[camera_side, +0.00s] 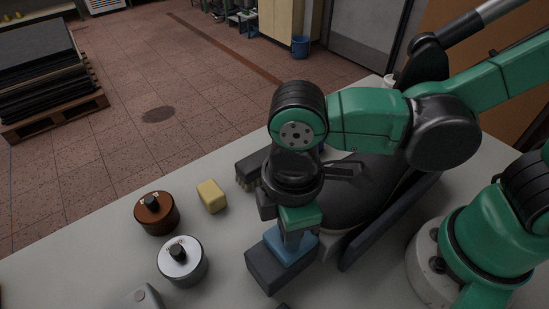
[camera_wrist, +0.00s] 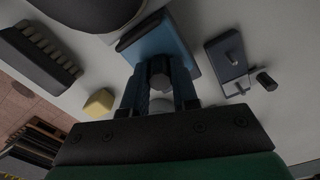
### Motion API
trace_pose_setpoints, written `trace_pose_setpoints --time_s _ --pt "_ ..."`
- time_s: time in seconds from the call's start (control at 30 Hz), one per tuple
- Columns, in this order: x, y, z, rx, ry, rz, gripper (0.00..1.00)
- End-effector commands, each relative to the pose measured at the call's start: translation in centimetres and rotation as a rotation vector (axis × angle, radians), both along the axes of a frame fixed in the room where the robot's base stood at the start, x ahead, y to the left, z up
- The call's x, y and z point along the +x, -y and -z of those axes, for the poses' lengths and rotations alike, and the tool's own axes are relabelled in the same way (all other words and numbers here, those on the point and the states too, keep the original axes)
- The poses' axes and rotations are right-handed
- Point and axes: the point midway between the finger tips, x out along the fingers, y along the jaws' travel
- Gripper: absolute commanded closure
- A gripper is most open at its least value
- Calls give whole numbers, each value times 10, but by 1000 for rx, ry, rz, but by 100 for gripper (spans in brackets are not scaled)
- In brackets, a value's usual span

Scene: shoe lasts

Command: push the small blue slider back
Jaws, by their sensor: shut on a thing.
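The small blue slider (camera_side: 297,250) sits on a dark block (camera_side: 270,271) on the grey table. In the wrist view the slider's blue top (camera_wrist: 160,40) lies just ahead of my fingers. My gripper (camera_side: 292,238) points down onto the slider. In the wrist view my gripper (camera_wrist: 160,78) has its two fingers on either side of a grey knob (camera_wrist: 158,68) at the slider, shut on it. The fingers and hand hide part of the slider in the side view.
A yellow block (camera_side: 211,196), a brown tin (camera_side: 157,214), a silver tin (camera_side: 182,264) and a dark brush (camera_side: 248,170) stand to the left. A large dark rounded thing (camera_side: 362,195) is close on the right. The table's left front is mostly clear.

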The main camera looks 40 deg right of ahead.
Motion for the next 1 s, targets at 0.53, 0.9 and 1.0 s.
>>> trace_pose_setpoints --time_s 0.53,0.9,1.0 --pt "-1 0 0 0 -3 -1 100" --pt "-1 -1 0 0 -4 -1 100" --pt "0 -9 -1 0 -4 -5 100"
